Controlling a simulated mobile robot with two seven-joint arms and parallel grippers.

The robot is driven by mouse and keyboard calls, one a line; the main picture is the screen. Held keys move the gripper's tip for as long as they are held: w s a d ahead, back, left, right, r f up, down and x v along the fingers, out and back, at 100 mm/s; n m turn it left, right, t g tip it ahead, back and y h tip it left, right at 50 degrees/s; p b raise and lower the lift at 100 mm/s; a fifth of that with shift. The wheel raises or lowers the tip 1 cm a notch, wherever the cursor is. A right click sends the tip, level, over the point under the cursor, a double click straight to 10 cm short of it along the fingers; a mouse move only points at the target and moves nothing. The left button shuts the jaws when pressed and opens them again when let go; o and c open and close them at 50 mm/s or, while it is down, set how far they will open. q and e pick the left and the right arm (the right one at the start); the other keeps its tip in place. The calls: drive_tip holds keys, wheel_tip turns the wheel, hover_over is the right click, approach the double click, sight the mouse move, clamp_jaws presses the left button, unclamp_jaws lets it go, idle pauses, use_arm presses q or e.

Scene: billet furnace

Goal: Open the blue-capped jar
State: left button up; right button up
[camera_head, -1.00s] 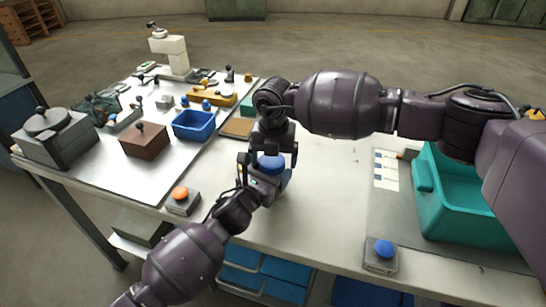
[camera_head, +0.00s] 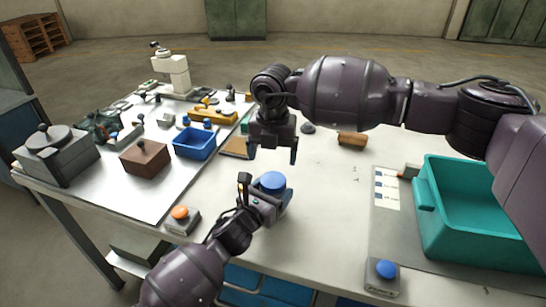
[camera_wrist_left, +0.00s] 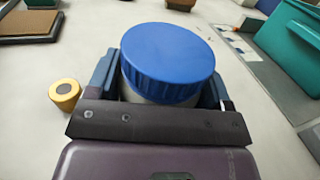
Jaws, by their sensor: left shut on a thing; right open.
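The jar has a wide ribbed blue cap (camera_head: 272,182), which sits on the jar in both views. In the left wrist view the cap (camera_wrist_left: 168,55) fills the upper middle, with a strip of pale jar body (camera_wrist_left: 150,97) below it. My left gripper (camera_head: 266,205) is shut on the jar's body below the cap, one finger on either side. The jar stands upright at the bench's front middle. My right gripper (camera_head: 272,155) is open and empty, pointing down above and behind the cap, apart from it. Most of the jar's body is hidden by the left gripper.
A teal bin (camera_head: 430,215) stands at right, with a blue-button box (camera_head: 384,275) in front. An orange-button box (camera_head: 181,217) is left of the jar. A blue tray (camera_head: 194,145) and brown box (camera_head: 144,157) stand further left.

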sight(273, 180)
drive_tip(key=m, duration=0.2)
drive_tip(key=r+m, duration=0.1)
drive_tip(key=shift+s+m, duration=0.2)
drive_tip(key=shift+m, duration=0.2)
drive_tip(key=shift+s+f+m, duration=0.1)
drive_tip(key=shift+s+m, duration=0.05)
drive_tip(key=shift+m, duration=0.95)
drive_tip(key=shift+f, duration=3.9)
drive_tip(key=shift+c, duration=0.3)
drive_tip(key=c, duration=0.9)
drive_tip(key=n, duration=0.6)
drive_tip(key=shift+n, duration=0.4)
drive_tip(key=o, duration=1)
drive_tip(key=shift+o, duration=0.2)
